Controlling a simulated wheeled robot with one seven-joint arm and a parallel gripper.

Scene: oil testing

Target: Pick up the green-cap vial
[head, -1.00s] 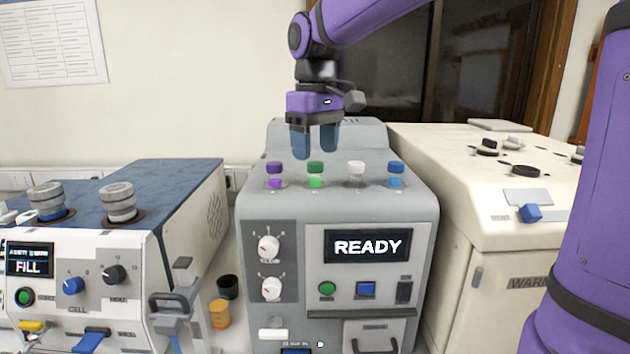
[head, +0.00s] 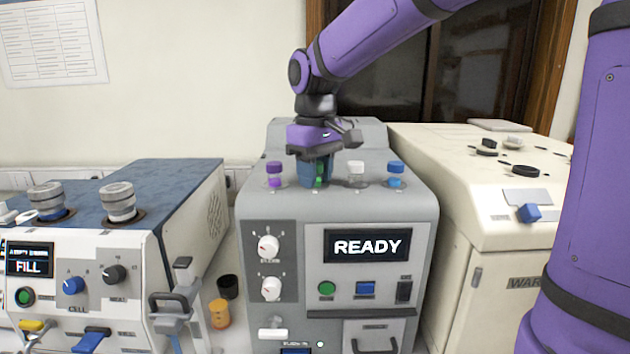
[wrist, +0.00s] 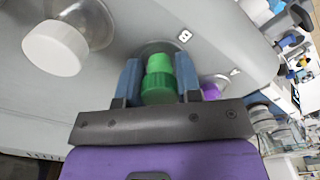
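The green-cap vial (head: 319,175) stands in the top of the grey machine, in the row between the purple-cap vial (head: 274,174) and the white-cap vial (head: 355,174). My gripper (head: 316,172) is lowered over it, with a blue finger on each side. In the wrist view the green cap (wrist: 158,80) sits between the two fingers of my gripper (wrist: 157,85). A small gap seems to show beside the cap, so the fingers look open around it. The lower part of the vial is hidden.
The blue-cap vial (head: 395,174) stands at the right end of the row. The grey machine (head: 270,212) shows READY. A white machine (head: 480,190) stands at right, and a blue-topped machine (head: 170,190) at left. An orange jar (head: 219,313) stands between machines.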

